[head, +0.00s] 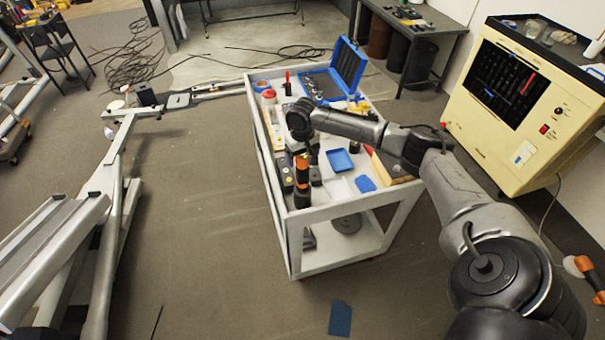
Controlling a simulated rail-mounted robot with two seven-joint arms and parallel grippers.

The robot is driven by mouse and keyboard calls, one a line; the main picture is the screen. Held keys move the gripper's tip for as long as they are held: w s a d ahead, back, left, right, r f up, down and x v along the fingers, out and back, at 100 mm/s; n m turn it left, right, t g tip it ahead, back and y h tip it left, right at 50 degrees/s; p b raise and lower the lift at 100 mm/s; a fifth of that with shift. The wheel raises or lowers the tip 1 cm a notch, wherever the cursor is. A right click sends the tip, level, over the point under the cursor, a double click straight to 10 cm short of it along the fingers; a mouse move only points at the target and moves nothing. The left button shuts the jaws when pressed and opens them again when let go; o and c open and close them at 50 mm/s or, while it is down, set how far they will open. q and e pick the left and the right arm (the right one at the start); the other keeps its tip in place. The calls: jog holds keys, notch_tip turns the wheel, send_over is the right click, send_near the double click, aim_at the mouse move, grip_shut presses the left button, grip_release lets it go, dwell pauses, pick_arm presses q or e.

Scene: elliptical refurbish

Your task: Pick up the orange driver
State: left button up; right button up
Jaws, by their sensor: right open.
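The orange driver (302,172), orange on top with a black lower part, stands upright near the front left corner of the white cart's top. My right arm reaches in from the right over the cart. Its gripper (312,153) points down just beside and above the driver, to its right in the picture. The gripper is open and small in the picture; its wrist hides part of the fingers. I cannot tell whether a finger touches the driver. My left gripper is not in view.
The white cart (336,207) also carries a blue tray (340,160), a blue cloth (365,184), an open blue case (348,62) and several small tools. A cream machine (560,128) stands at the right. A grey metal frame (115,165) stands at the left, with clear floor between.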

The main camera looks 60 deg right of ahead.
jog(key=shift+f, duration=0.85)
jog(key=shift+c, duration=0.5)
jog(key=c, duration=1.2)
